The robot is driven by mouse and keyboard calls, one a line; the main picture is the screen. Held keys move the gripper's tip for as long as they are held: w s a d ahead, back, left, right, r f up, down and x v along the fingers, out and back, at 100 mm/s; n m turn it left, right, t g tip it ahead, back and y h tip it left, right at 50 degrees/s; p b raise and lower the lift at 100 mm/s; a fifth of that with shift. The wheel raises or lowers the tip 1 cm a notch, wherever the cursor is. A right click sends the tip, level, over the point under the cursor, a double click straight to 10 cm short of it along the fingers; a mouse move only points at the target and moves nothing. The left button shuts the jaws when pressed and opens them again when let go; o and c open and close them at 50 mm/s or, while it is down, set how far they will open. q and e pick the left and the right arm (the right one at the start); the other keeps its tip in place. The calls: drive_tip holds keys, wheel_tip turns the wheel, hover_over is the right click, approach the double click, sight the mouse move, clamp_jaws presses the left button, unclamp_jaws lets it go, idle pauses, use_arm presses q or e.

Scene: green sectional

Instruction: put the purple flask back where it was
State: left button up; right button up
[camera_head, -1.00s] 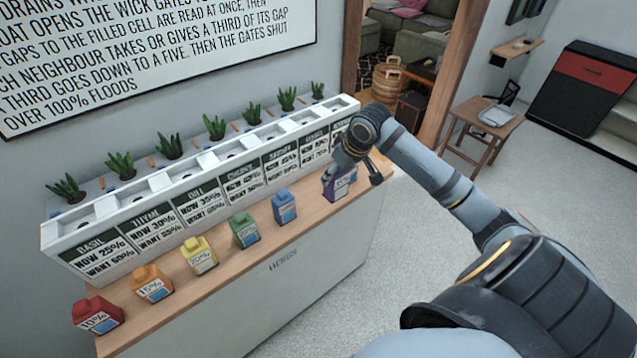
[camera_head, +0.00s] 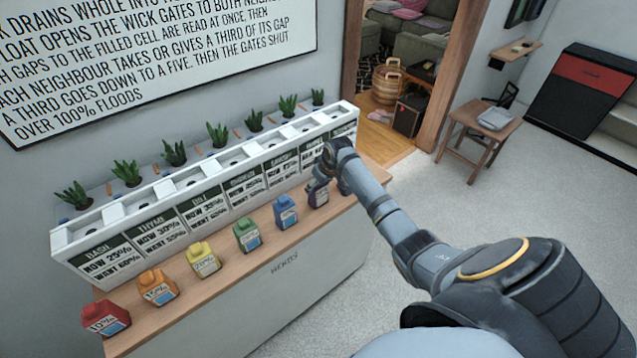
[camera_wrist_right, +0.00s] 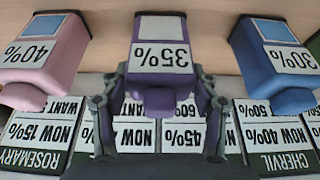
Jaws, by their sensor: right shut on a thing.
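The purple flask (camera_head: 317,194), labelled 35%, is in the row of flasks on the wooden counter, just right of the blue flask (camera_head: 286,212). My right gripper (camera_head: 325,181) is at its top. In the right wrist view, the purple flask (camera_wrist_right: 160,55) is between the two fingers (camera_wrist_right: 160,98), which are closed around its neck. It looks upright and level with its neighbours, but whether its base touches the counter is hard to tell. A pink flask (camera_wrist_right: 42,55) labelled 40% is on its other side, hidden behind my arm in the head view. My left gripper is not in view.
Green, yellow, orange and red flasks (camera_head: 105,319) continue the row to the left. Behind the row is a white planter (camera_head: 57,238) with labelled cells and several plants. A wall board (camera_head: 150,60) hangs above. Narrow gaps separate the purple flask from its neighbours.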

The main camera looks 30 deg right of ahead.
drive_tip(key=o, duration=1.3)
drive_tip(key=shift+f, duration=0.1)
drive_tip(key=b+v, duration=0.1)
drive_tip(key=v, duration=1.1)
